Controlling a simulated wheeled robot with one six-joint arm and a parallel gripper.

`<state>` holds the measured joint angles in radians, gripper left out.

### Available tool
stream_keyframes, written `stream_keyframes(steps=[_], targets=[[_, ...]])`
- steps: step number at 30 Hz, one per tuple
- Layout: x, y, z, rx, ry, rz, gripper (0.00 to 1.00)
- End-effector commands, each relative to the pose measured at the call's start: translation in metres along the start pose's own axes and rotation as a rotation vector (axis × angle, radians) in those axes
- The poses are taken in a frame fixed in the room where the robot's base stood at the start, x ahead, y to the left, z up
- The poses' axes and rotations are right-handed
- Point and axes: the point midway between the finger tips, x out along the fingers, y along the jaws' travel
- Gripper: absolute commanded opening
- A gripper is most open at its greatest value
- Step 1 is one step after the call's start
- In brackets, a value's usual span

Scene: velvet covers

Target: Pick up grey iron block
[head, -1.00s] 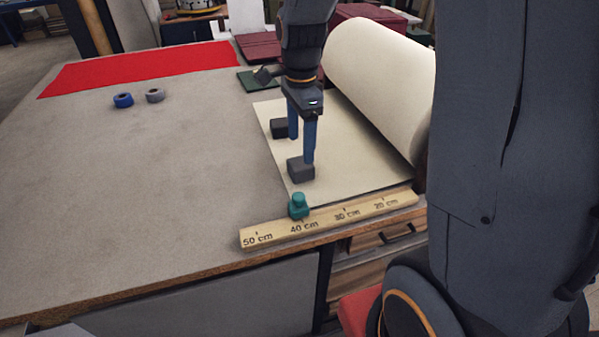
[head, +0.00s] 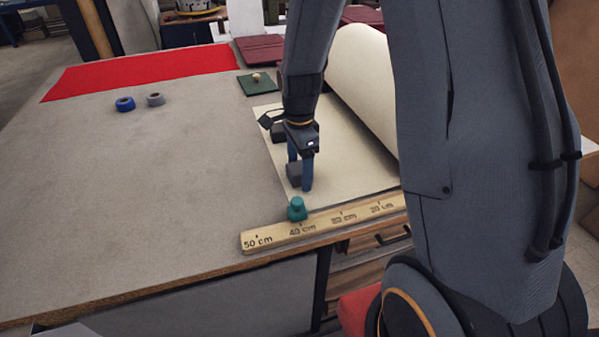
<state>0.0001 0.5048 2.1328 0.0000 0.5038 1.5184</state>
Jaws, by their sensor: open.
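A grey block (head: 294,173) lies on the near left part of the cream sheet. My gripper (head: 301,172) points down at it with blue fingers. The fingers are open and low, around or right beside the block; the near finger covers its right side. I cannot tell whether they touch it. A second dark block (head: 279,133) lies farther back on the sheet and is mostly hidden behind my wrist.
A yellow ruler (head: 325,224) lies along the near edge, with a teal weight (head: 296,209) beside it. Blue tape (head: 125,104) and grey tape (head: 155,99) lie left. A green pad (head: 256,86) is behind.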

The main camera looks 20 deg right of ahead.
Motion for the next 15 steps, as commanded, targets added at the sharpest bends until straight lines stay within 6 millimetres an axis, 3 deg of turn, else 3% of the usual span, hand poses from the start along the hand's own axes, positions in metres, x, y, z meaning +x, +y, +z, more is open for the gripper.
stream_keyframes(steps=[2, 12, 15], targets=[[-0.0001, -0.0001, 0.0, 0.0, 0.0, 0.0, 0.69], [-0.0003, 0.0001, 0.0, 0.0, 0.0, 0.0, 0.11], [-0.0004, 0.0001, 0.0, 0.0, 0.0, 0.0, 0.0]])
